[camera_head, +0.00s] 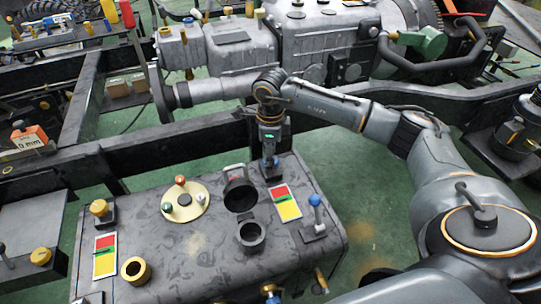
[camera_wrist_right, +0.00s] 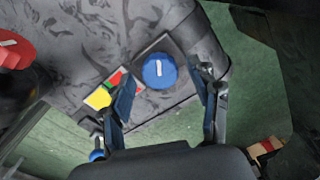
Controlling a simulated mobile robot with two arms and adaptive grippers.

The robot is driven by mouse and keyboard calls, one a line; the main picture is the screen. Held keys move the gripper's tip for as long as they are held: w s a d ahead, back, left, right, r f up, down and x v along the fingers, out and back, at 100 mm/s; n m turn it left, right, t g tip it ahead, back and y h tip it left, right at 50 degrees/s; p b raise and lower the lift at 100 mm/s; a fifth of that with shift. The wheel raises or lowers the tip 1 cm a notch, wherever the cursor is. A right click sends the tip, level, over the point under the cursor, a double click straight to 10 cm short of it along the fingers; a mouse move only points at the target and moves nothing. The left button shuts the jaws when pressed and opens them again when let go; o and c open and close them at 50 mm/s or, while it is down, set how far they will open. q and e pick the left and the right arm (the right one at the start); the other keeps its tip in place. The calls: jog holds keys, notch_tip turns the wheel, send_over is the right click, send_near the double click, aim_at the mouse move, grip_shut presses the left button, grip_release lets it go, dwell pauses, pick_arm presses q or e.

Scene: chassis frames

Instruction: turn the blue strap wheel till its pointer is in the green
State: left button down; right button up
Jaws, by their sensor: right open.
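The blue strap wheel (camera_wrist_right: 158,75) shows in the right wrist view as a round blue knob on a dark square base, with a white pointer line on its top. A colour plate (camera_wrist_right: 98,97) with red, a thin green band and yellow lies beside it, at lower left. The plate also shows in the head view (camera_head: 287,209). I cannot tell which colour the pointer stands at. My right gripper (camera_wrist_right: 164,88) is open, its fingers apart on either side of the wheel in the picture; contact cannot be told. In the head view my right gripper (camera_head: 269,158) mostly hides the wheel. My left gripper is out of view.
The dark console (camera_head: 205,245) also bears a blue-topped lever (camera_head: 315,205), two dark cups, a round cream dial (camera_head: 185,214), a yellow knob (camera_head: 99,208) and a second colour plate (camera_head: 105,260). A chassis beam (camera_head: 195,147) runs behind it. Green floor lies right of the console.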

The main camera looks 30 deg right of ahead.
notch_tip(320, 180, up, 12)
dwell(0.4)
jog(key=shift+f, duration=0.1)
dwell(0.3)
